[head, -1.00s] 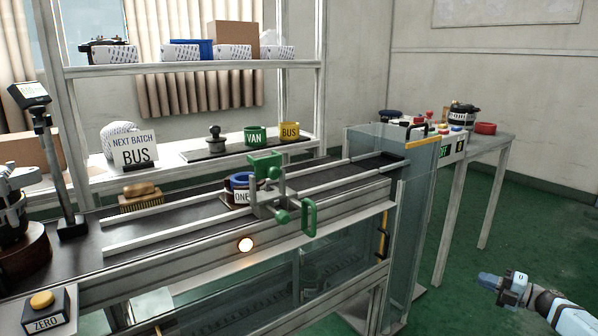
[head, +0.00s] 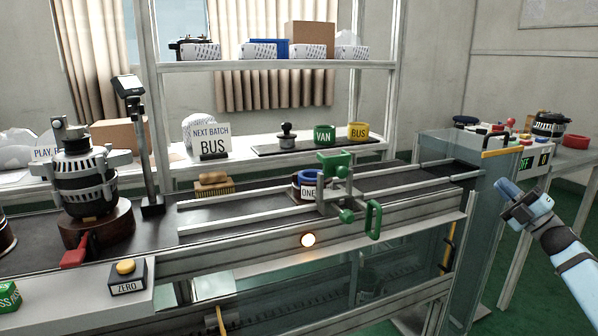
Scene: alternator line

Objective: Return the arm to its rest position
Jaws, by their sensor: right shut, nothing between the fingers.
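My right gripper (head: 520,201) is at the right side of the head view, in front of the glass-sided cabinet. Its fingers are closed together with nothing between them. My right arm comes in from the lower right corner and the gripper points up and to the left. It is apart from the conveyor and from everything on it. My left gripper is not in view.
A conveyor with rails (head: 225,226) crosses the middle, with a green clamp (head: 336,168) and a blue ring (head: 312,178) on it. An alternator (head: 84,184) stands at left. A zero button box (head: 127,277) is in front. A glass cabinet (head: 487,215) stands right. Green floor lies beyond.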

